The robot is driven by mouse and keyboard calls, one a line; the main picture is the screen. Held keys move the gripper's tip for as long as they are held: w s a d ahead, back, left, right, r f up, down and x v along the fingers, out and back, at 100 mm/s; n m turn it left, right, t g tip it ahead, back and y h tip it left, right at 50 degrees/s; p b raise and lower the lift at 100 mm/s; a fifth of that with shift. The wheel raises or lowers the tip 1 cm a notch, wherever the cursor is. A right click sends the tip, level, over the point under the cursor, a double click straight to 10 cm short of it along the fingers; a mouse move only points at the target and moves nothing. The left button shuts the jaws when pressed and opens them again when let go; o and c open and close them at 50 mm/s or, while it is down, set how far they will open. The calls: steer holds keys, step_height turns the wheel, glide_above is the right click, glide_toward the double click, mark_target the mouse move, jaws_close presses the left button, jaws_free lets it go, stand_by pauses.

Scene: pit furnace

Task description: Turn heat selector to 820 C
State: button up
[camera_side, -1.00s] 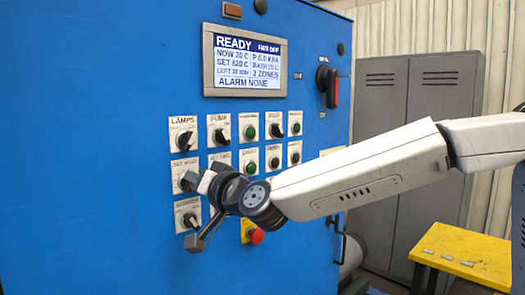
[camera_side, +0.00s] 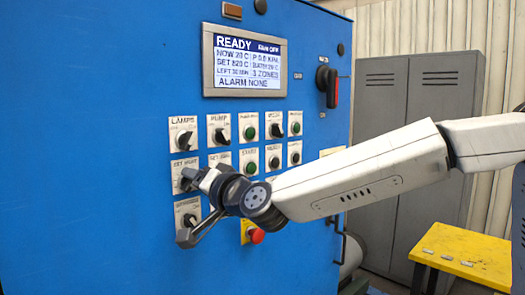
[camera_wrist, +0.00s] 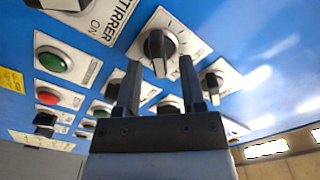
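The heat selector is a black knob on a white plate (camera_side: 181,165) marked "SET HEAT" in the side view, mostly hidden behind my gripper (camera_side: 187,208). The display (camera_side: 245,62) reads READY, with a SET line that looks like 820 C. In the wrist view a black pointer knob (camera_wrist: 158,45) on a white plate, probably this selector, lies just ahead of and between my fingertips. My gripper (camera_wrist: 159,62) is open there, one finger on each side, with nothing held. I cannot tell whether a finger touches the knob.
Other knobs and green buttons (camera_side: 251,132) crowd the blue panel around the gripper. A red emergency button (camera_side: 256,236) sits just below my wrist. A red-black switch handle (camera_side: 331,87) is at upper right. A yellow table (camera_side: 465,252) stands at lower right.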

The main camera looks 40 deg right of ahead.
steer(key=shift+s, duration=0.1)
stand_by(0.3)
steer(key=s, duration=0.7)
steer(key=shift+s, duration=0.35)
steer(key=d+f+n+g+y, duration=0.1)
steer(key=d+f+n+g, duration=0.2)
steer(key=f, duration=0.6)
steer(key=d+f+n+g+y, duration=0.1)
steer(key=d+f+n+g, duration=0.2)
steer(key=f, duration=0.5)
steer(key=s+d+f+n+g+h, duration=0.2)
steer(key=s+d+f+g, duration=0.7)
steer(key=s+f, duration=0.5)
steer(key=shift+s+d+f+n, duration=0.25)
steer(key=shift+d+f+n, duration=0.25)
steer(key=shift+d+f, duration=0.2)
steer(key=shift+a, duration=0.1)
